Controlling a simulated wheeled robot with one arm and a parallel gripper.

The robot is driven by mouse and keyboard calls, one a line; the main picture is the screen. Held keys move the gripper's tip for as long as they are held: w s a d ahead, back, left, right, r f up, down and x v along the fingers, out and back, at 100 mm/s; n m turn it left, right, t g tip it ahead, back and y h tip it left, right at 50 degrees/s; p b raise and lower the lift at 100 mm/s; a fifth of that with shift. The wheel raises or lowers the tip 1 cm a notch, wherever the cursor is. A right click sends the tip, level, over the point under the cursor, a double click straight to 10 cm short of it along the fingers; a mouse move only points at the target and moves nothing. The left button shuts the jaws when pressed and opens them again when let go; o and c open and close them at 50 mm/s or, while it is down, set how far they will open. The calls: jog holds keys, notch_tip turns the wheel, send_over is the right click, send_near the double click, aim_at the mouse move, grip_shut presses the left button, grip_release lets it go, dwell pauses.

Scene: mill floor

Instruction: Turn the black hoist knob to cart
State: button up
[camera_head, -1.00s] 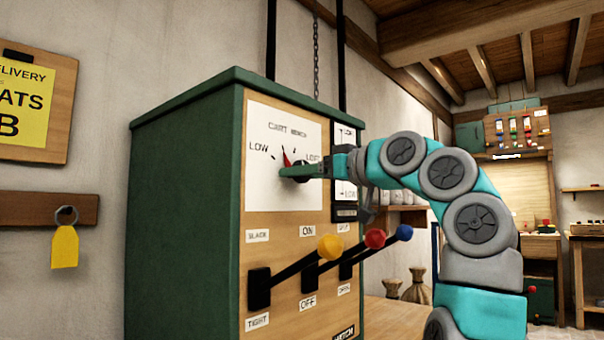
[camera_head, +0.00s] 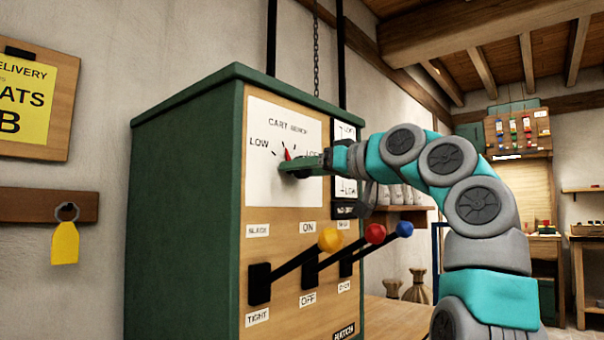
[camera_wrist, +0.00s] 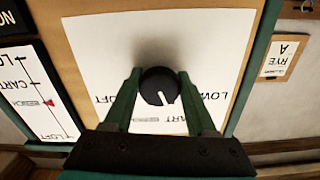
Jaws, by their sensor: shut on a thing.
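The black hoist knob (camera_wrist: 157,84) sits on a white dial plate (camera_head: 261,181) on the green cabinet's wooden front. My gripper (camera_wrist: 156,90) is shut on it, one green finger on each side. In the wrist view the dial appears upside down, and the knob's white line points down and slightly right, toward the partly hidden CART lettering (camera_wrist: 178,121). In the head view a red mark (camera_head: 288,154) shows just above my fingers (camera_head: 302,167), below CART BENCH. My fingers hide most of the knob there.
Three levers with yellow (camera_head: 331,239), red (camera_head: 375,233) and blue (camera_head: 405,229) balls project below the dial. A narrow scale (camera_wrist: 38,88) beside the dial has a red marker near its BENCH label. A yellow tag (camera_head: 65,243) hangs at left.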

jog(key=shift+r, duration=0.1)
jog(key=o, duration=1.3)
jog(key=shift+o, duration=0.2)
jog(key=shift+s+d, duration=0.1)
jog(key=b+v, duration=0.1)
jog(key=v, duration=0.6)
jog(key=shift+s+d+b, duration=0.15)
jog(key=shift+d+b, duration=0.05)
jog(key=shift+b, duration=0.1)
